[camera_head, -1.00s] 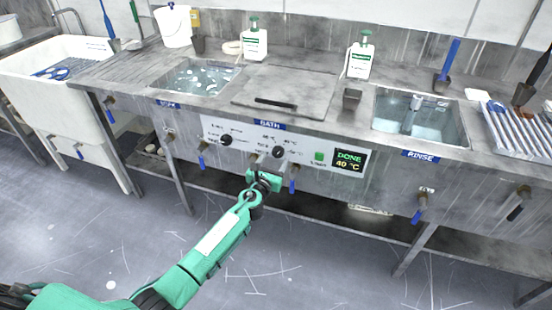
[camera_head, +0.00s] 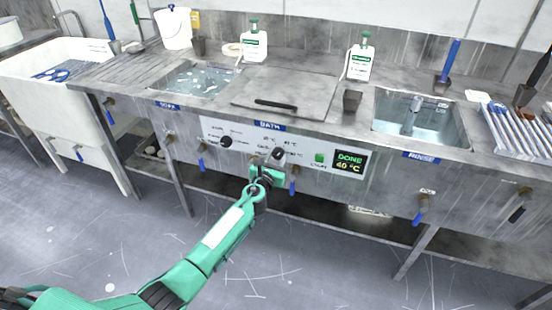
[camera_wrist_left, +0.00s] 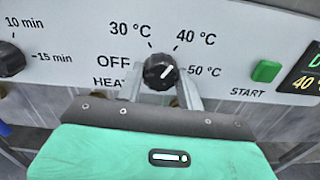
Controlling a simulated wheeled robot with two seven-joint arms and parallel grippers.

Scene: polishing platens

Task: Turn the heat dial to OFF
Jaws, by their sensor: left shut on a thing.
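The heat dial (camera_head: 278,153) is a round black knob on the white panel of the bath. In the left wrist view the dial (camera_wrist_left: 159,73) stands among the marks OFF, 30 °C, 40 °C and 50 °C, with HEAT printed at its lower left. Its white pointer line slants to the upper right, between 40 °C and 50 °C. My left gripper (camera_head: 273,162) is at the panel with one finger on each side of the dial, shut on it. The fingers partly hide the dial's lower edge. My right gripper is not in view.
A second black dial (camera_head: 226,141) with minute marks is to the left. The green START button (camera_head: 320,159) and a display (camera_head: 349,162) reading DONE 40 °C are to the right. Blue-handled taps (camera_head: 293,186) hang below the panel. The bath has a closed grey lid (camera_head: 290,88).

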